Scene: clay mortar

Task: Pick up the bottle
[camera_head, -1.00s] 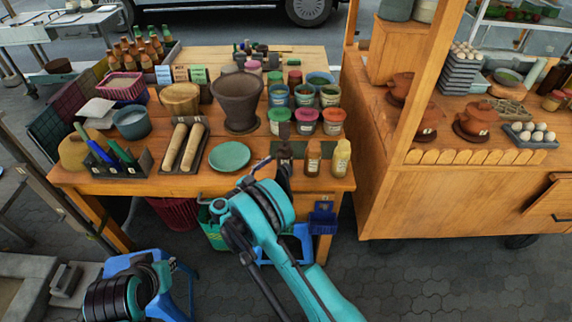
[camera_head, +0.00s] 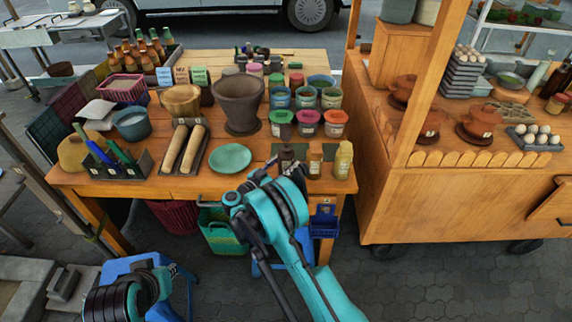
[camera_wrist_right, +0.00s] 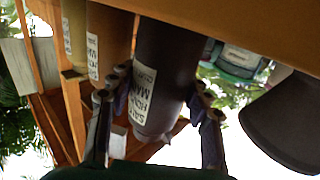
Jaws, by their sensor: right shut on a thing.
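The dark brown bottle (camera_head: 287,158) stands near the front edge of the wooden table in the head view, left of an amber bottle and a yellow bottle. In the right wrist view the dark bottle (camera_wrist_right: 160,80) with a white label lies between the two fingers. My right gripper (camera_wrist_right: 155,105) is shut on it, one finger on each side. In the head view the right gripper (camera_head: 268,175) is partly hidden by my teal arm. My left arm shows at the lower left; its fingers cannot be made out.
The amber bottle (camera_head: 315,160) and yellow bottle (camera_head: 343,160) stand close on the right. A green plate (camera_head: 230,158) lies to the left. Lidded jars (camera_head: 307,123) and a large brown pot (camera_head: 239,104) stand behind. A wooden cart (camera_head: 450,190) is to the right.

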